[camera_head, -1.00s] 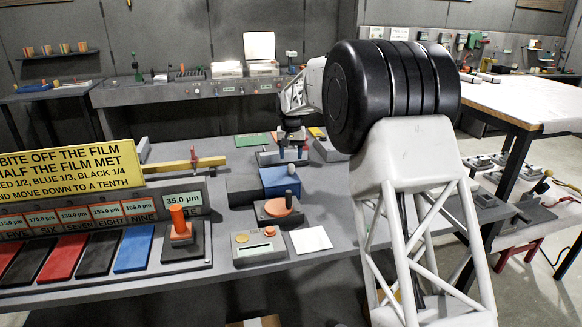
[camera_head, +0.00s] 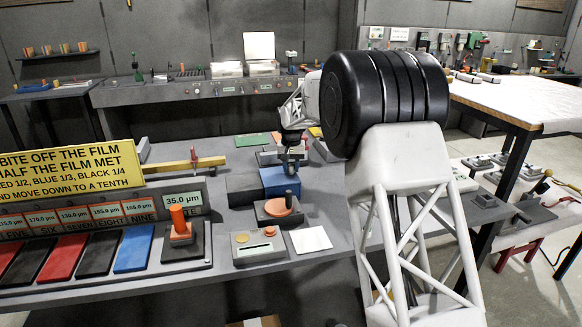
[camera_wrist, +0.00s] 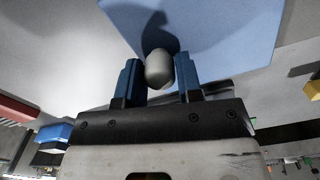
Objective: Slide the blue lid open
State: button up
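The blue lid (camera_wrist: 215,35) fills the upper part of the wrist view, with a grey rounded knob (camera_wrist: 159,70) standing on it. In the head view the lid (camera_head: 281,180) lies on a dark box on the bench. My gripper (camera_wrist: 159,82) has its blue fingers on both sides of the knob. Almost no gap shows between fingers and knob, so it looks shut on the knob. In the head view my gripper (camera_head: 291,160) is down at the lid and hides most of the knob.
A grey unit with a slot (camera_head: 258,246) and a white square (camera_head: 311,241) are nearer the bench edge. A yellow bar (camera_head: 184,165) lies to the left.

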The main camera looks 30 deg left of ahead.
aim_at(261, 177)
grip_shut()
jog(key=s+a, duration=0.8)
jog(key=shift+o, duration=2.3)
grip_release()
notch_tip(261, 177, up, 8)
jog(key=shift+d, duration=0.1)
